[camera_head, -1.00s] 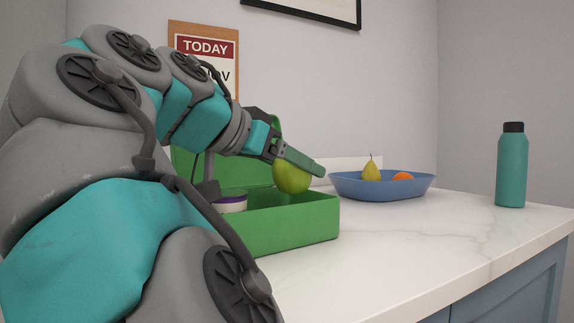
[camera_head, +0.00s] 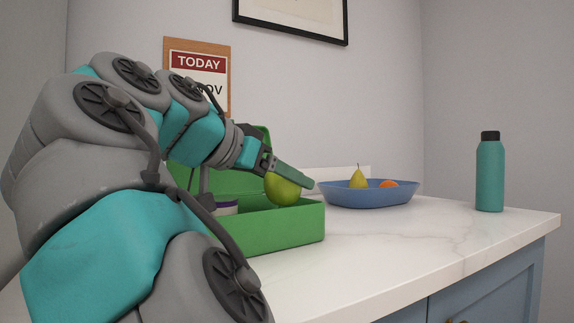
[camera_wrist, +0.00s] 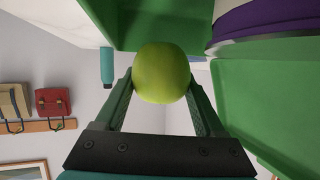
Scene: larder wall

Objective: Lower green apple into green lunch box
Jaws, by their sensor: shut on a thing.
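The green apple (camera_head: 282,190) is between the fingers of my gripper (camera_head: 291,181), which is shut on it. In the wrist view the apple (camera_wrist: 162,73) sits at the tips of both fingers of my gripper (camera_wrist: 163,85). The green lunch box (camera_head: 290,228) stands open on the counter with its lid raised behind. The apple is at the box's opening, its lower part near rim height. Whether it touches the box floor is hidden by the front wall.
A blue bowl (camera_head: 340,197) with a pear (camera_head: 358,179) and an orange fruit (camera_head: 389,184) stands right of the box. A teal bottle (camera_head: 490,176) stands further right. The marble counter (camera_head: 420,228) between them is clear.

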